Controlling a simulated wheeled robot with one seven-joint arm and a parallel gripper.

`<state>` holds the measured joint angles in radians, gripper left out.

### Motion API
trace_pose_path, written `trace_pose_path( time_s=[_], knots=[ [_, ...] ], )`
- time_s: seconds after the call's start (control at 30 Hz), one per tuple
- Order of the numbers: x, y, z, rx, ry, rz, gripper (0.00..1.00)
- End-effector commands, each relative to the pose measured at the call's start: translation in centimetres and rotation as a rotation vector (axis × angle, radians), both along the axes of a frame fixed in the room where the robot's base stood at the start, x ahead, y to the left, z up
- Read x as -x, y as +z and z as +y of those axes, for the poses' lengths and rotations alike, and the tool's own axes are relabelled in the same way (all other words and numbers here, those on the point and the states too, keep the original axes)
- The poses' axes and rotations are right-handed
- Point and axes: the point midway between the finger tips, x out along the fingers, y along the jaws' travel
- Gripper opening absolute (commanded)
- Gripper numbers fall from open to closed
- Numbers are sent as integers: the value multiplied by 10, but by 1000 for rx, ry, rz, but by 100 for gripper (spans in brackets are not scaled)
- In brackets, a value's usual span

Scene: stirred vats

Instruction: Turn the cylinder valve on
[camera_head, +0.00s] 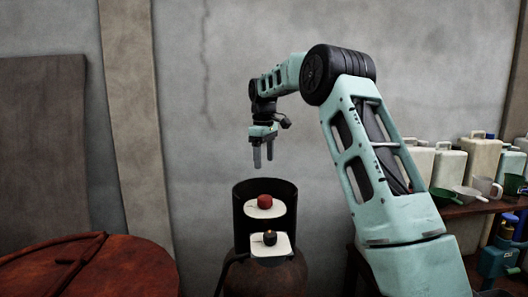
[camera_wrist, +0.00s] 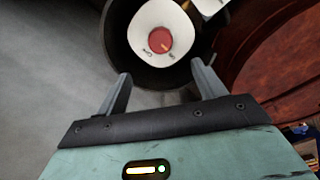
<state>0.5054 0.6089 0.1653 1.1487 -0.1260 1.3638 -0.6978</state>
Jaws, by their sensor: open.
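The gas cylinder (camera_head: 275,277) stands upright at the lower middle of the head view, rusty brown, with a dark collar (camera_head: 243,213) around its top. Inside the collar is a red round valve knob (camera_head: 264,200) on a white plate (camera_head: 252,211). The wrist view shows the red knob (camera_wrist: 159,41) with a pale line on it and small marks on the plate (camera_wrist: 150,15) around it. My gripper (camera_head: 264,166) points down above the collar, open and empty, apart from the knob. In the wrist view my gripper's fingers (camera_wrist: 162,85) are spread below the knob.
A second white plate (camera_head: 282,246) with a small dark knob (camera_head: 270,238) is on the front of the cylinder. A rusty red round lid (camera_head: 100,270) is at lower left. A shelf (camera_head: 460,208) with jugs (camera_head: 449,168) and cups (camera_head: 486,187) stands right.

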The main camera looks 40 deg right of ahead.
Motion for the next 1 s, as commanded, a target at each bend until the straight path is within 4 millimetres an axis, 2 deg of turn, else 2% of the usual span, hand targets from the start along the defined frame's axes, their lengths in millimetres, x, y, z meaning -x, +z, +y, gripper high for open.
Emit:
trace_pose_path(
  time_s=[0.1,0.3,0.93,1.0],
  knots=[
    [-1,18,1,1,1,-3,69],
    [0,32,2,-1,1,0,69],
    [0,34,2,-1,0,0,69],
    [-1,31,16,-6,13,0,69]
  ],
)
